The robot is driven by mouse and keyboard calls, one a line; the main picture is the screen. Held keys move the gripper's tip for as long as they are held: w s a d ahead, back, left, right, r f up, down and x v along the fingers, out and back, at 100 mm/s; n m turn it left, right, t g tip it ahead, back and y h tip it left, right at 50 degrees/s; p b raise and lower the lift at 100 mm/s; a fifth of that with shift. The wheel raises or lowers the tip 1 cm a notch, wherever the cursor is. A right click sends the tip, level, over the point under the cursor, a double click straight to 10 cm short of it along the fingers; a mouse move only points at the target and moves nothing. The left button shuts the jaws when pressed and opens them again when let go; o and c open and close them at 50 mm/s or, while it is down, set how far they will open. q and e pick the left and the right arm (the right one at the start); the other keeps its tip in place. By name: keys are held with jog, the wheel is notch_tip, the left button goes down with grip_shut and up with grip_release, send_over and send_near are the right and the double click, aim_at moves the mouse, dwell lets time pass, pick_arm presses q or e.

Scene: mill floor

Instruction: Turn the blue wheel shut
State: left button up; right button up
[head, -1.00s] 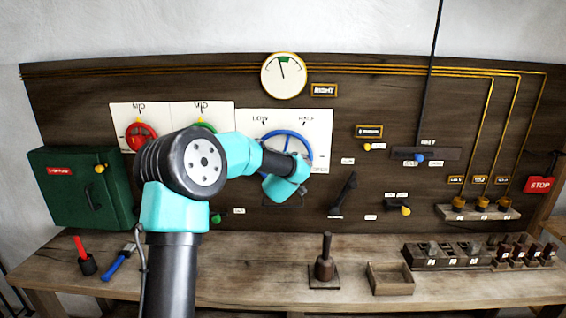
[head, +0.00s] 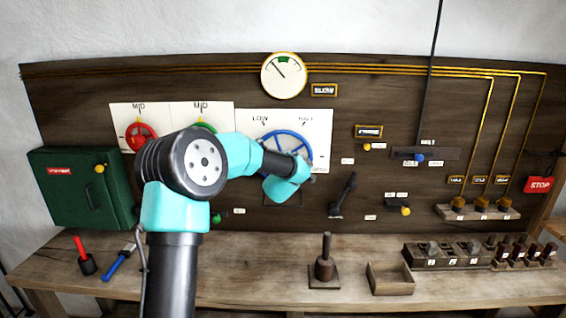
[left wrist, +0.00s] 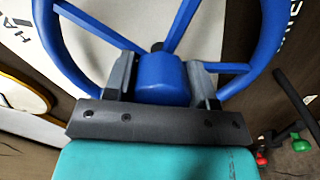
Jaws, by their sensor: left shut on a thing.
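The blue wheel (head: 287,132) is mounted on a white dial plate (head: 325,125) marked LOW and HALF, in the middle of the wooden panel. My left arm hides its lower left part in the head view. In the left wrist view, the wheel's blue hub (left wrist: 160,70) sits between the two dark fingers of my left gripper (left wrist: 161,85), which is shut on it. Spokes and rim spread out around the fingers. In the head view the fingertips are hidden behind my arm's cyan wrist. My right gripper is not in view.
A round gauge (head: 284,76) above the wheel has its needle left of a green band, beside a SLOW sign (head: 323,90). A red wheel (head: 141,137) and a partly hidden green wheel (head: 204,127) are to the left. A black lever (head: 345,194) is right of the wheel.

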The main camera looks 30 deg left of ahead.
pick_arm(q)
jog(key=o, duration=0.9)
jog(key=shift+s, duration=0.1)
jog(key=v, duration=1.7)
jog(key=shift+s+d, duration=0.1)
jog(key=shift+s, duration=0.05)
